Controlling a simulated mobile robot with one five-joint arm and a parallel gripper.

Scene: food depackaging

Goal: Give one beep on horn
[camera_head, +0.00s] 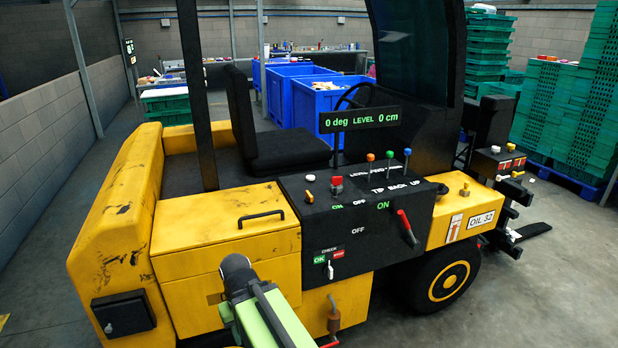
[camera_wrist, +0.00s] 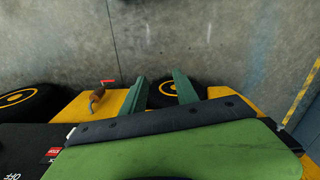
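A yellow forklift carries a black control panel (camera_head: 375,215) with several buttons, knobs and levers. A white button (camera_head: 310,178), a red knob (camera_head: 336,181) and an orange button (camera_head: 309,196) sit on its left part. I cannot read a horn label on any control, so I cannot tell which is the horn. My gripper shows in the wrist view (camera_wrist: 160,82) with its two green fingers apart and nothing between them, pointing down toward the forklift's side and floor. In the head view my arm is low in front of the panel; the fingertips are hidden.
A red lever (camera_head: 407,228) and a check switch (camera_head: 330,268) are on the panel's front. A brown-handled lever (camera_head: 333,315) stands below, also in the wrist view (camera_wrist: 97,97). A seat (camera_head: 287,150), blue bins (camera_head: 325,105) and green crates (camera_head: 560,110) stand behind.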

